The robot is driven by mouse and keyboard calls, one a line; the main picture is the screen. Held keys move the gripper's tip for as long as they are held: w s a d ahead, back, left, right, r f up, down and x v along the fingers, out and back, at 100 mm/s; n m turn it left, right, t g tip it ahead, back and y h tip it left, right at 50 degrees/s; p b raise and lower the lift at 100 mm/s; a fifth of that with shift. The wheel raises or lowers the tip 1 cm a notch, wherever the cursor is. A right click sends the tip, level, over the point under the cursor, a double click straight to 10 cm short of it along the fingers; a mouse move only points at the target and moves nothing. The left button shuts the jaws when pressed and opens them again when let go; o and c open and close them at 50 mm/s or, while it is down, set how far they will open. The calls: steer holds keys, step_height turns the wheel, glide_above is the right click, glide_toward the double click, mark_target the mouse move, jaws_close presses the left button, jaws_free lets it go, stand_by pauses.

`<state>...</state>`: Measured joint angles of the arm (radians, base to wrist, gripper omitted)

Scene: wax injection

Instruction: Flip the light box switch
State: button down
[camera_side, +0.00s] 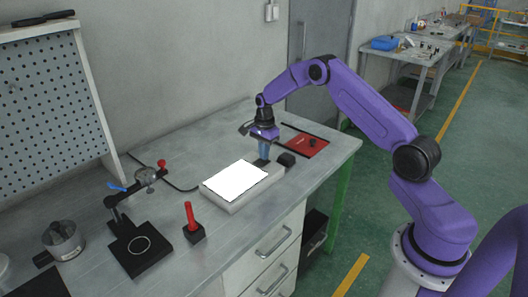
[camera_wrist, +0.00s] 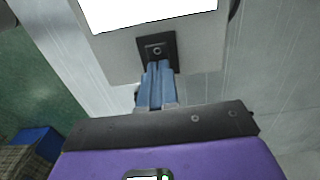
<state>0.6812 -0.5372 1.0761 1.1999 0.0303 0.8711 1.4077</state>
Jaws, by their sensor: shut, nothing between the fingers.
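The light box (camera_side: 234,200) lies flat on the workbench, a pale low box whose top panel glows bright white; its casing also shows in the wrist view (camera_wrist: 120,52). Its switch (camera_wrist: 157,50) is a small dark plate with a round grey centre on the box edge near my gripper. My gripper (camera_wrist: 157,66) is shut and empty, pointing down, with the blue fingertips at the near edge of the switch plate. I cannot tell whether they touch it. In the side view my gripper (camera_side: 263,158) is above the right end of the box and hides most of the switch.
A black block (camera_side: 286,159) and a red plate (camera_side: 305,146) sit just right of my gripper. A red-handled tool in a black block (camera_side: 192,230), a clamp stand (camera_side: 135,240) and a metal pot (camera_side: 63,240) stand left of the box. A pegboard (camera_side: 50,95) rises at the back left.

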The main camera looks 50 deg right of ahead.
steer(key=shift+d+f+y, duration=0.25)
steer(key=shift+f+y, duration=0.3)
steer(key=shift+y, duration=0.15)
steer(key=shift+s+d, duration=0.1)
steer(key=shift+s+d+f, duration=0.15)
steer(key=shift+d+f, duration=0.05)
steer(key=shift+a, duration=0.15)
steer(key=shift+w+a+r, duration=0.1)
steer(key=shift+a, duration=0.5)
steer(key=shift+w+a+r, duration=0.1)
steer(key=shift+a, duration=0.45)
steer(key=d+r, duration=0.3)
steer(key=r, duration=1.2)
steer(key=shift+d, duration=0.3)
steer(key=shift+w, duration=0.1)
